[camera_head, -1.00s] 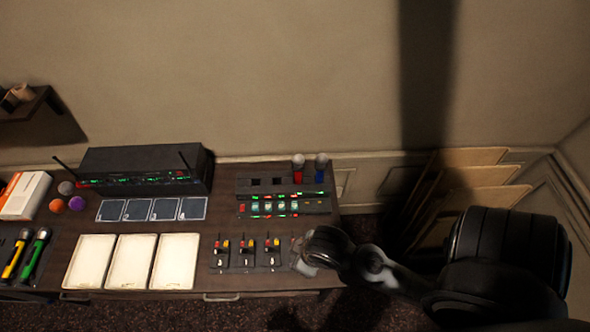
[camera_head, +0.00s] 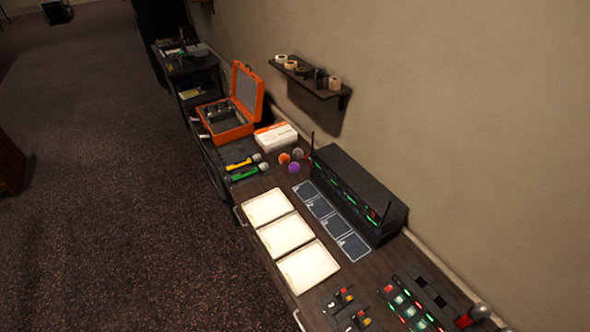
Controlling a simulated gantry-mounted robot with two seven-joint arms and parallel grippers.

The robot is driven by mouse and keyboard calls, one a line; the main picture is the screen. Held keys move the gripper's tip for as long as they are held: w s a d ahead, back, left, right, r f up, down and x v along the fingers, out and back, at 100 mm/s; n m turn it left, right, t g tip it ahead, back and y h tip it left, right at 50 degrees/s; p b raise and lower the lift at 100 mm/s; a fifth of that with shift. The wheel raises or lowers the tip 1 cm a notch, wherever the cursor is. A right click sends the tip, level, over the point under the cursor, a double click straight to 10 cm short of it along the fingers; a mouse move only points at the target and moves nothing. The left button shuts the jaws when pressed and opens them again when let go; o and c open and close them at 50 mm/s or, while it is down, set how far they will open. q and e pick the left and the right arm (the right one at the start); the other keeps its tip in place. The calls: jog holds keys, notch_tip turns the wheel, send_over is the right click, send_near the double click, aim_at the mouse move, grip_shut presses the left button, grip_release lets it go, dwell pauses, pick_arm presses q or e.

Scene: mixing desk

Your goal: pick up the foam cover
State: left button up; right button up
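Several round foam covers sit together on the desk, to the left of the black receiver: an orange one (camera_head: 284,158), a grey one (camera_head: 298,154) and a purple one (camera_head: 294,168). They stand close to each other near a white and orange box. Neither of my grippers is in view, so nothing shows near the covers.
Two microphones, yellow (camera_head: 243,162) and green (camera_head: 250,172), lie on a dark mat beside the covers. The black receiver (camera_head: 360,190) has upright antennas. An open orange case (camera_head: 232,120) stands further back. A wall shelf (camera_head: 312,81) holds tape rolls. White pads (camera_head: 286,235) line the front.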

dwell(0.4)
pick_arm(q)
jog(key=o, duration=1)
